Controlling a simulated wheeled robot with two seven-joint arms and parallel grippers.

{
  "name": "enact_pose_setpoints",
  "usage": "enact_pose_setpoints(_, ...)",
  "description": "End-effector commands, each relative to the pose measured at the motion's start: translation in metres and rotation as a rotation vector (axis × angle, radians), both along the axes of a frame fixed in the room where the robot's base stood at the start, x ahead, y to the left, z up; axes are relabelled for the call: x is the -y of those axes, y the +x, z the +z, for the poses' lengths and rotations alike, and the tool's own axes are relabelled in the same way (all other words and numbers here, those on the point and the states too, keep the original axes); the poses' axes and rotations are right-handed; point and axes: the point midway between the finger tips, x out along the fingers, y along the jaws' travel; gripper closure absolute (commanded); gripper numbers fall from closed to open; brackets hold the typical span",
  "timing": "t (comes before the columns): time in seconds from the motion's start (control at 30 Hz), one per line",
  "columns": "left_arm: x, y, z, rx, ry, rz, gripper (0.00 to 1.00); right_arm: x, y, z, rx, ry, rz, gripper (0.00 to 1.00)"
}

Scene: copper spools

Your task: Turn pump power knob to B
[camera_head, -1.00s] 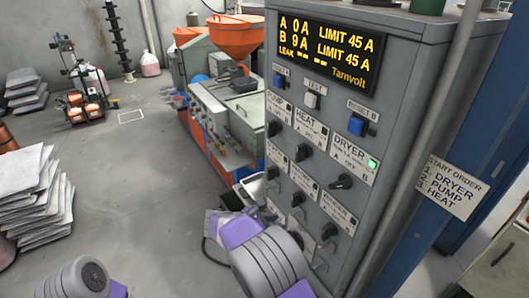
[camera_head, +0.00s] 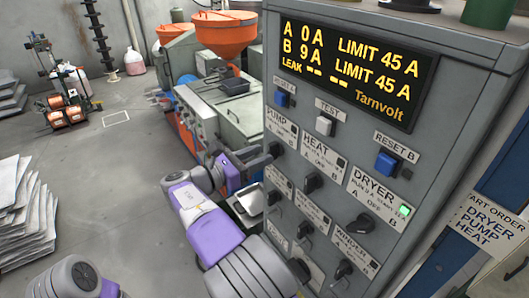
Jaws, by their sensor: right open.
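The grey control cabinet (camera_head: 430,150) fills the right side. Its pump label (camera_head: 280,124) is at the upper left of the label rows, with the dark pump knob (camera_head: 275,149) below it. Which way that knob points is hard to tell. My right gripper (camera_head: 258,158) is open beside the pump knob, coming from its left; its dark fingers are small, and I cannot tell whether they touch the knob. The heat knob (camera_head: 312,183) and dryer knob (camera_head: 360,224) sit lower right. My left gripper is out of view; only part of my left arm shows at bottom left.
The display (camera_head: 350,62) reads A 0 A, B 9 A, limit 45 A each. A green lamp (camera_head: 404,210) glows by the dryer label. More knobs are below. A machine with an orange hopper (camera_head: 222,35) stands behind my right arm. Grey floor is open at left.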

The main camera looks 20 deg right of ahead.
Motion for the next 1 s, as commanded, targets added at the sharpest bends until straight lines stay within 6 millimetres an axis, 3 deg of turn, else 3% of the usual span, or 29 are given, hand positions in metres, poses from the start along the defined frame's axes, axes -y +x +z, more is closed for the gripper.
enact_pose_setpoints(0.2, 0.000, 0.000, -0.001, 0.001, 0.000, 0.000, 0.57, 0.021, 0.008, 0.000, 0.001, 0.001, 0.000, 0.58)
enact_pose_setpoints(0.5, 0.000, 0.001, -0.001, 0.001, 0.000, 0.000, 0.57, 0.024, 0.009, 0.000, 0.000, 0.001, 0.000, 0.58)
enact_pose_setpoints(0.8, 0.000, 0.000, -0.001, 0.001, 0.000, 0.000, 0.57, 0.024, 0.009, 0.000, 0.000, 0.001, 0.000, 1.00)
enact_pose_setpoints(1.0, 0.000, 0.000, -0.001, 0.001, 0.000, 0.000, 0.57, 0.024, 0.009, 0.000, 0.002, 0.002, 0.000, 1.00)
